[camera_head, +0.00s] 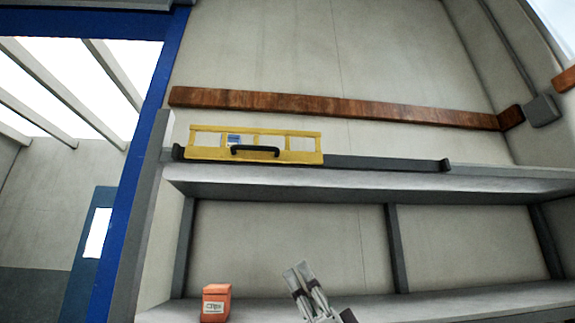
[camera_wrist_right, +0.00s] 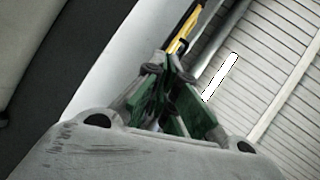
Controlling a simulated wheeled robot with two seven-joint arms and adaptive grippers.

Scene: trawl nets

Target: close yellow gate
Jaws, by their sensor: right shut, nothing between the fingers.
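The yellow gate (camera_head: 290,157) is a low yellow frame with pale panels and a black handle (camera_head: 255,149). It sits at the left part of a dark rail (camera_head: 385,163) along the upper shelf's edge. My right gripper (camera_head: 297,269) is below the upper shelf, in front of the lower opening, apart from the gate. Its fingers are together and empty. In the right wrist view, my right gripper's green-padded fingers (camera_wrist_right: 172,62) point towards a yellow strip of the gate (camera_wrist_right: 183,28) with a dark part on it. My left gripper is not in view.
An orange box (camera_head: 216,302) stands on the lower shelf (camera_head: 480,303) left of my right gripper. The upper shelf (camera_head: 400,178) overhangs above the gripper. A brown wooden rail (camera_head: 330,106) runs along the wall. A blue door frame (camera_head: 150,130) is at the left.

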